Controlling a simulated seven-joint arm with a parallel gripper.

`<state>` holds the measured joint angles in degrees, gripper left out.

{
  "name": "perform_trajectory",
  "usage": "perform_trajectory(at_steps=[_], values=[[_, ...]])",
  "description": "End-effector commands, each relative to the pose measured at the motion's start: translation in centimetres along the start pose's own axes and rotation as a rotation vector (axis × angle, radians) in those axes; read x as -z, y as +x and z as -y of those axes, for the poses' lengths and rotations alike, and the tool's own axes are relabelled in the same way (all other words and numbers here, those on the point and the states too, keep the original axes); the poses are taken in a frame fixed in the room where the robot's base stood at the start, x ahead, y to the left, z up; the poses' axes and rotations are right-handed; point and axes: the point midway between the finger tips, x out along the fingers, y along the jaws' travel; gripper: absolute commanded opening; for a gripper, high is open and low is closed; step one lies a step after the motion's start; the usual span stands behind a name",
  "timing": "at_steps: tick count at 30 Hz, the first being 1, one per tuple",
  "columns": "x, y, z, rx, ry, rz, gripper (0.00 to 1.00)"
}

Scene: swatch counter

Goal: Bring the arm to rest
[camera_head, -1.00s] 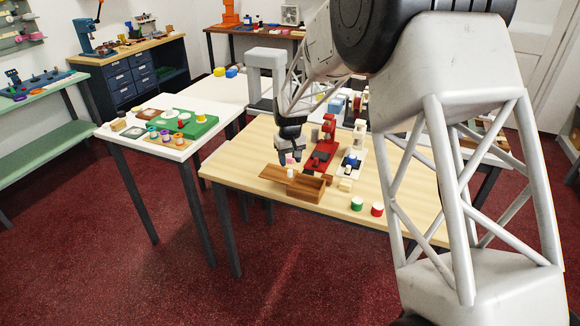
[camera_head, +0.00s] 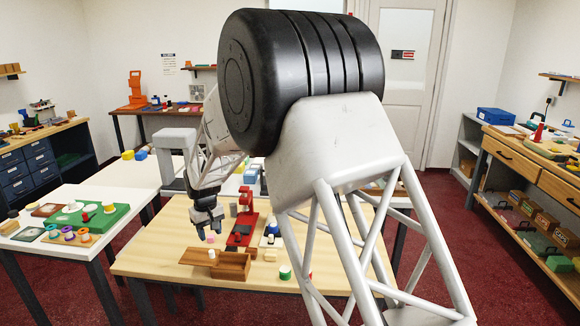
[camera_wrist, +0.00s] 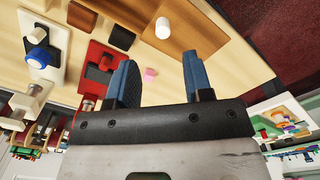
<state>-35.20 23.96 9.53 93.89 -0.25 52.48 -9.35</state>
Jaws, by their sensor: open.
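My gripper (camera_head: 209,226) hangs over the wooden table (camera_head: 150,262), fingers pointing down, above and behind a brown wooden box (camera_head: 232,266). In the wrist view its two blue fingers (camera_wrist: 157,80) stand apart with nothing between them. A small pink piece (camera_wrist: 150,75) shows beyond the gap, close to the left finger in the picture; I cannot tell its height. A white cylinder (camera_wrist: 163,28) stands on a brown wooden surface (camera_wrist: 195,30), and it also shows by the box in the head view (camera_head: 212,254).
A red press-like device (camera_head: 242,232) stands right of my gripper. A green-and-white pot (camera_head: 285,272) sits at the table's front right, partly near my arm link. A white table with a green board (camera_head: 98,218) is at left. A workbench (camera_head: 540,165) stands far right.

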Motion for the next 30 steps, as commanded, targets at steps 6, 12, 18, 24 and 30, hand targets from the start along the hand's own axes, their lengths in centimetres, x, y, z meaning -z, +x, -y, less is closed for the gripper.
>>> perform_trajectory(at_steps=[6,12,18,24,30], values=[[-2.5,-2.3,-2.0,-0.002,0.035,-0.011,0.47],[-6.8,-5.7,-4.8,-0.006,0.089,-0.026,0.47],[-11.9,-9.1,-7.5,-0.01,0.15,-0.044,0.47],[-17.3,-12.0,-9.6,-0.016,0.212,-0.06,0.47],[-22.8,-14.5,-11.3,-0.021,0.273,-0.077,0.47]])
